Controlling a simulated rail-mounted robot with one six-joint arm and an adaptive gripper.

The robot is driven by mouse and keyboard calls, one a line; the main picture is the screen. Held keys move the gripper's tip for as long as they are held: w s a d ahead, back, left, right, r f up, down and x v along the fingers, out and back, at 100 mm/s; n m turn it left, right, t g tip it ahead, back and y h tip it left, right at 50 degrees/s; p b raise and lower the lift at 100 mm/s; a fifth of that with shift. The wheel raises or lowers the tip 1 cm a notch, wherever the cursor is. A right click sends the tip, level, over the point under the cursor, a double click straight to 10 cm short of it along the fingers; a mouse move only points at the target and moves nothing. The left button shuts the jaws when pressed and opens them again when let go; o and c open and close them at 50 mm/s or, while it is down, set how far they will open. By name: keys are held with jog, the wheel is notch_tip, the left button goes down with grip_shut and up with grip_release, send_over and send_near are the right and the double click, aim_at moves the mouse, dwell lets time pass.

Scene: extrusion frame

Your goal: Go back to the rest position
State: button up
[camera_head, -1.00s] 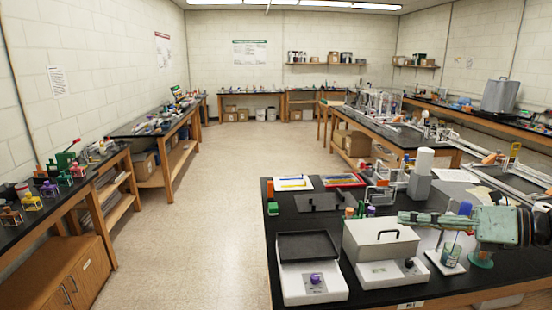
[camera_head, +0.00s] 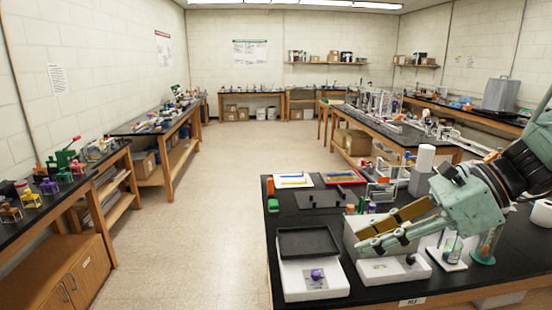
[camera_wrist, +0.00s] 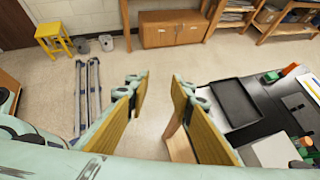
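My gripper (camera_head: 362,243) shows in the head view at the right, above the front of the black bench (camera_head: 335,285). It points left and slightly down, in front of a light grey lidded box (camera_head: 352,232). In the wrist view my gripper (camera_wrist: 161,82) has its two yellow-padded fingers apart. Nothing is between them; bare floor shows through the gap.
A white balance with a black tray (camera_head: 308,243) stands left of the box. A white cylinder (camera_head: 425,158) stands behind the gripper, and a glass tube on a green base (camera_head: 487,245) is close below the wrist. The floor aisle (camera_head: 235,210) left of the bench is clear.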

jog(key=s+a+n+g+h+b, duration=0.1)
jog(key=s+a+n+h, duration=0.15)
jog(key=s+n, duration=0.5)
jog(key=s+a+n+g+h+b, duration=0.15)
jog(key=s+n+h, duration=0.3)
jog(key=s, duration=0.65)
jog(key=s+d+n+t+h+b, duration=0.1)
jog(key=s+d+n+t+h, duration=0.2)
jog(key=n, duration=0.6)
jog(key=shift+s+d+r+t+b, duration=0.4)
jog(key=shift+s+d, duration=0.6)
jog(key=shift+s, duration=0.75)
dwell(3.5)
